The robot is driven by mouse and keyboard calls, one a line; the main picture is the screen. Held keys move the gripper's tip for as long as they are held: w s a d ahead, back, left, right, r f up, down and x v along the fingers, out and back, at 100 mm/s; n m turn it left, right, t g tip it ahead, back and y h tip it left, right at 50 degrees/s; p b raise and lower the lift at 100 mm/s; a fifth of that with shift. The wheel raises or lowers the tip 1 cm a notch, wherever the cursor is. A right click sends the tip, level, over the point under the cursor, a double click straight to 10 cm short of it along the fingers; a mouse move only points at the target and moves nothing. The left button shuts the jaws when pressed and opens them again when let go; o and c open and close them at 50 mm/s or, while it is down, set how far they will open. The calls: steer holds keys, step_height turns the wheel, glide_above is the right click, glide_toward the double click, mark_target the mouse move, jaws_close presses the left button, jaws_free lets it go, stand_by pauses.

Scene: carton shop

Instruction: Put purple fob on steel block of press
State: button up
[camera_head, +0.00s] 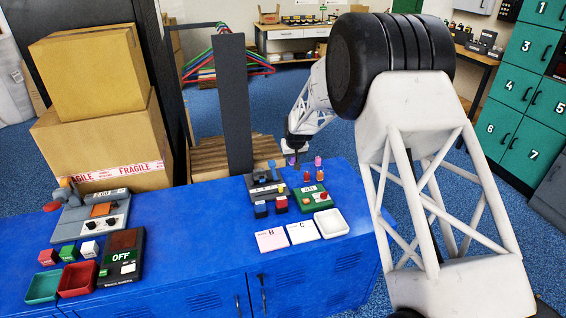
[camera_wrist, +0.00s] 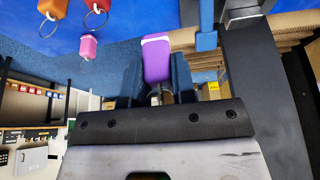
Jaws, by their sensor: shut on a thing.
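The purple fob (camera_wrist: 156,58) is held between the two dark fingers of my gripper (camera_wrist: 157,82) in the wrist view. In the head view my gripper (camera_head: 294,162) is above the back edge of the blue cabinet, and the fob is small and partly hidden there. The grey press (camera_head: 264,189) with its blue lever stands on the cabinet, left of and nearer than my gripper. Its blue lever (camera_wrist: 206,38) also shows in the wrist view, right of the fob. The steel block cannot be clearly made out. The fob is apart from the press.
Red (camera_head: 281,202) and black blocks (camera_head: 261,209) are in front. A tall dark post (camera_head: 235,105) rises behind the press.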

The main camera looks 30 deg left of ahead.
steer(key=s+a+f, duration=0.1)
steer(key=s+f, duration=0.1)
steer(key=s, duration=1.4)
steer(key=shift+s+a+f, duration=0.3)
steer(key=shift+s+f, duration=0.05)
glide_above(259, 172)
steer(key=s+d, duration=0.1)
steer(key=shift+s+d+f, duration=0.15)
steer(key=shift+d+f, duration=0.05)
steer(key=shift+f, duration=0.5)
steer(key=shift+w+a+f, duration=0.1)
steer(key=shift+w+a, duration=0.25)
steer(key=shift+f, duration=1.7)
steer(key=shift+f, duration=0.1)
